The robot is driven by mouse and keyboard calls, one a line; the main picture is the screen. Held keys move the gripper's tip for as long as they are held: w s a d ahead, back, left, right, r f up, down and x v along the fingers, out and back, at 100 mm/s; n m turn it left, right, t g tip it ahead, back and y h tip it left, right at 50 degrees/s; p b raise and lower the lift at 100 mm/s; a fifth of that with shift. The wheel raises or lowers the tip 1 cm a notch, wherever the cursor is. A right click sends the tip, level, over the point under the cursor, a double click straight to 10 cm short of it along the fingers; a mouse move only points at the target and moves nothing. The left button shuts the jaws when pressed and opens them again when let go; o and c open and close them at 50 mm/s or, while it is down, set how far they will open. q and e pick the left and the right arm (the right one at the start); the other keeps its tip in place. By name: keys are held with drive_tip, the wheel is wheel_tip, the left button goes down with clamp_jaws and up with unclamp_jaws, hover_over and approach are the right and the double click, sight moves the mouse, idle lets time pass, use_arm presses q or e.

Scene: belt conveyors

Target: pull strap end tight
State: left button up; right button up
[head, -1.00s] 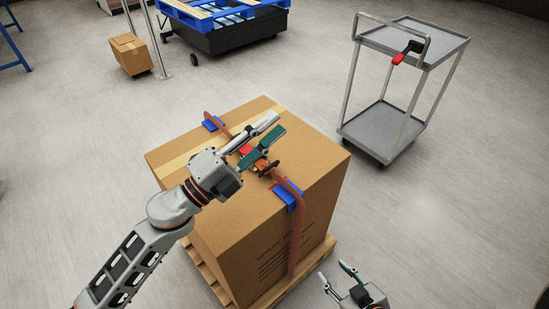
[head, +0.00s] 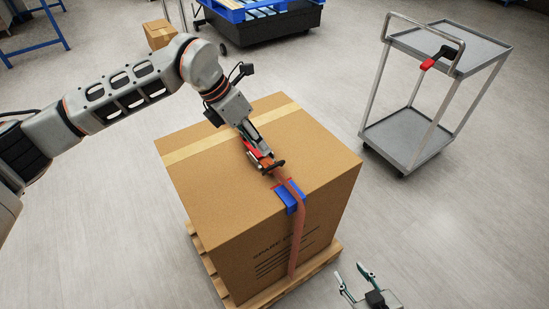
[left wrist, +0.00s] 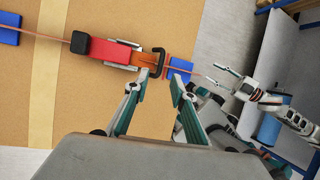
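A large cardboard box (head: 215,195) has an orange-red strap (head: 297,240) over its top and down its front. The ratchet buckle, with a red body (left wrist: 110,52) and black parts, sits on the strap on top of the box. A blue edge protector (head: 289,197) is under the strap at the front edge; it also shows in the left wrist view (left wrist: 181,66). My left gripper (left wrist: 160,78) is open and empty, with its fingertips beside the strap between buckle and protector. I cannot make out a separate loose strap end. My right gripper (head: 351,271) is open and empty, low beside the box.
The box stands on a wooden pallet (head: 218,284). A grey trolley (head: 405,135) with a black and red tool (head: 437,57) stands at the right. A smaller box (head: 160,35) and a blue pallet (head: 235,12) are at the back. The floor between is clear.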

use_arm(q)
hover_over(271, 173)
wheel_tip(271, 173, down, 7)
drive_tip(key=shift+r+b, duration=0.1)
drive_tip(key=shift+b, duration=0.25)
clamp_jaws()
